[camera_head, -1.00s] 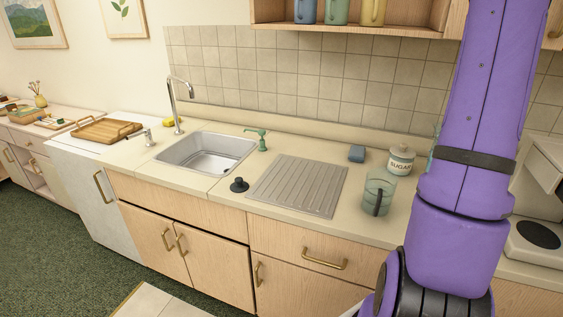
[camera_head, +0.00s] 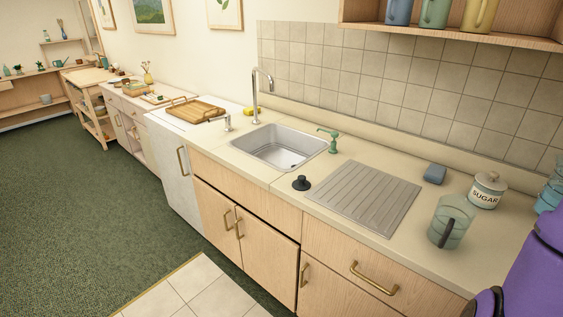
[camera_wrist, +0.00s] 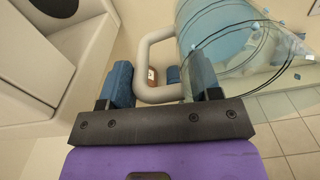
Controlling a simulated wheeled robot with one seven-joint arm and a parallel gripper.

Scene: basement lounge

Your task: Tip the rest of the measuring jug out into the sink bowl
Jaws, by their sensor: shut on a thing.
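In the wrist view my gripper (camera_wrist: 161,82) is shut on the pale looped handle of the clear measuring jug (camera_wrist: 190,15). Blue contents (camera_wrist: 222,45) show inside it, with small pale blue bits near its rim. How far the jug is tilted is hard to tell. In the head view my gripper is out of sight; only my purple arm shows at the lower right. A clear bluish thing (camera_head: 550,190) at the right edge is cut off, and I cannot tell whether it is this jug. The steel sink bowl (camera_head: 284,148) is left of centre in the counter and looks empty.
Another clear jug with a dark handle (camera_head: 449,225) stands on the counter near the sugar jar (camera_head: 487,191) and blue sponge (camera_head: 435,174). Between it and the sink lie the ribbed drainer (camera_head: 365,196) and black plug (camera_head: 301,183). A green dispenser (camera_head: 333,142) and tall tap (camera_head: 256,100) stand by the sink.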

